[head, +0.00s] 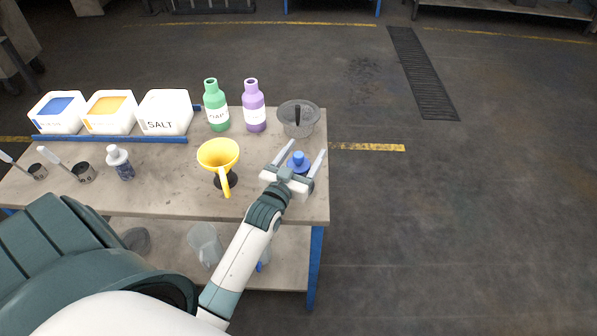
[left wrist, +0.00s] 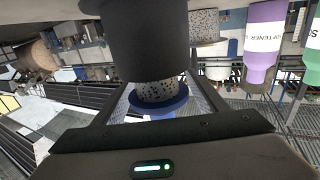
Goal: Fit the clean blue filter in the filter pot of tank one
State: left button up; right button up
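The blue filter (head: 299,161), with a knob on top, is at the right part of the table. My left gripper (head: 306,148) reaches over the table with its two fingers spread, one on each side of the filter. In the left wrist view the filter's blue rim (left wrist: 160,106) and speckled body lie between the fingers. The fingers look apart from the rim, though contact is hard to tell. A dark cylindrical shape hides part of that view. My right gripper is not in view. I see no tank or filter pot that I can identify.
A grey bucket (head: 298,119) with a dark handle stands behind the filter. A yellow funnel (head: 218,155) stands to the left. Green (head: 215,105) and purple (head: 254,106) bottles and white bins, one a salt bin (head: 166,112), line the table's back. Open floor lies to the right.

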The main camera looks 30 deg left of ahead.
pick_arm(q)
jog(key=c, duration=0.9)
jog(key=shift+r, duration=0.1)
notch_tip(320, 180, up, 10)
jog(key=shift+f+b, duration=0.1)
jog(key=shift+b, duration=0.8)
jog(key=shift+s, duration=0.1)
